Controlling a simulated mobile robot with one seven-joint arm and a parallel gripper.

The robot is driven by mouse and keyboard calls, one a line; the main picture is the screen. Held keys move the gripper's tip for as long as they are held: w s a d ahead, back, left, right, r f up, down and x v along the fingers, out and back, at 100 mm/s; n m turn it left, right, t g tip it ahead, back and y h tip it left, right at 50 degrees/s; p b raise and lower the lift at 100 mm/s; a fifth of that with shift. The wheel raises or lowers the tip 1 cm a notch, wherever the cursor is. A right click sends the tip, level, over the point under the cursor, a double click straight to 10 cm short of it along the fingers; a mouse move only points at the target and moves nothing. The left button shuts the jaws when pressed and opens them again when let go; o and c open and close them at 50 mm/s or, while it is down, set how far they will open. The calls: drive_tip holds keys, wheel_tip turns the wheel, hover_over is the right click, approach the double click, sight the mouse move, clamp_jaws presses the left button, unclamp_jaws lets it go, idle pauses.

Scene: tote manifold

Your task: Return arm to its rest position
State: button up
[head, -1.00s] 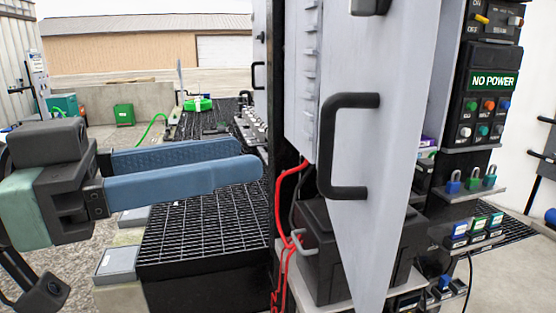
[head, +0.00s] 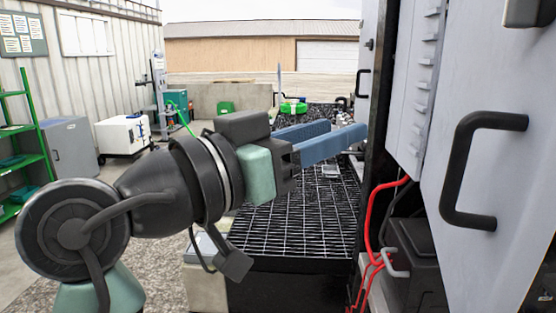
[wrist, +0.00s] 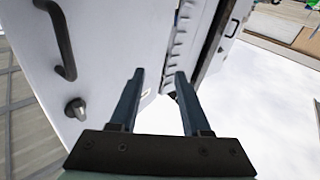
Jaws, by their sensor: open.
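My gripper (head: 332,138) is in the middle of the head view, its two blue fingers apart with nothing between them. It points right, toward the grey cabinet, above the black grating. In the wrist view my gripper (wrist: 158,92) is also open and empty, with the cabinet's open grey door (wrist: 100,60) behind and beside the fingers. My arm bends in from the lower left of the head view. I cannot tell the exact gap between the fingertips and the cabinet edge.
The grey door (head: 500,190) with a black handle (head: 462,170) fills the right side. Red cables (head: 370,225) hang beside a black box (head: 415,265). The black grating (head: 290,225) lies below my gripper. Green shelves (head: 25,150) and a white cabinet (head: 122,136) stand at the left.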

drive_tip(key=s+a+r+n+t+y, duration=0.2)
drive_tip(key=s+r+n+t+y, duration=0.2)
drive_tip(key=t+y, duration=0.3)
drive_tip(key=s+a+r+n+t+y+p, duration=0.1)
drive_tip(key=s+a+r+n+t+y, duration=0.2)
drive_tip(key=s+r+n+t+y, duration=0.2)
wheel_tip(320, 180, up, 2)
drive_tip(key=s+t+y, duration=0.1)
drive_tip(key=t+y, duration=0.2)
drive_tip(key=shift+a+r+t, duration=0.2)
drive_tip(key=shift+a+t, duration=0.05)
drive_tip(key=shift+t, duration=0.15)
